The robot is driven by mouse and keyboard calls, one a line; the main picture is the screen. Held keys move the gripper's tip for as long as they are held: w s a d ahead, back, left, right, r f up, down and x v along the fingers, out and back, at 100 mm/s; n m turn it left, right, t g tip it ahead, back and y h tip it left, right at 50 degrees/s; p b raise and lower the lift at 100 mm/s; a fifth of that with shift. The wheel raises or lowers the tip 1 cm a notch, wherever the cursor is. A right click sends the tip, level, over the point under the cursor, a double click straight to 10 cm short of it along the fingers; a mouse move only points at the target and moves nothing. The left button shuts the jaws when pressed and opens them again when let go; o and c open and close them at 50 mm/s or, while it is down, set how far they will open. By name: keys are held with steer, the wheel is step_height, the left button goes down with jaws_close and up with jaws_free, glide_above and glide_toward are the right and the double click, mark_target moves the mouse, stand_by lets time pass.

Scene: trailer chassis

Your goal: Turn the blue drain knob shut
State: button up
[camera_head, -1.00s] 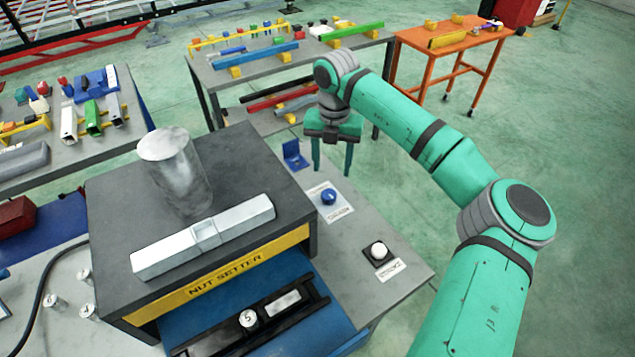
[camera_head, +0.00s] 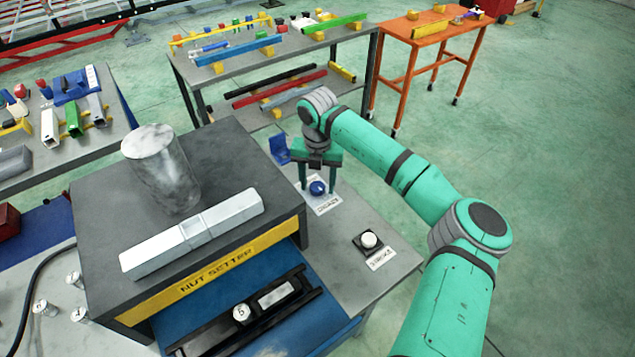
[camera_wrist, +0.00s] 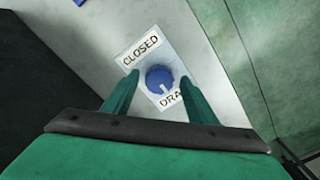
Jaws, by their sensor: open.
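The blue drain knob (camera_head: 317,188) sits on a white label plate on the grey bench, right of the nut setter machine. In the wrist view the knob (camera_wrist: 159,79) is round, with a white mark at its lower edge pointing toward the partly hidden "DRA..." wording. The word "CLOSED" (camera_wrist: 141,51) is on the far side of the knob. My gripper (camera_head: 317,190) points down over the knob with its fingers apart, one on each side. In the wrist view my gripper (camera_wrist: 160,85) is open around the knob; I cannot tell whether the fingers touch it.
The nut setter (camera_head: 220,262) with a metal cylinder (camera_head: 162,170) and a pale bar (camera_head: 192,234) stands left of my gripper. A white button (camera_head: 369,240) is on the bench at front right. A blue bracket (camera_head: 279,149) stands behind the knob.

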steer(key=shift+c, duration=0.6)
steer(key=c, duration=0.9)
steer(key=shift+c, duration=0.2)
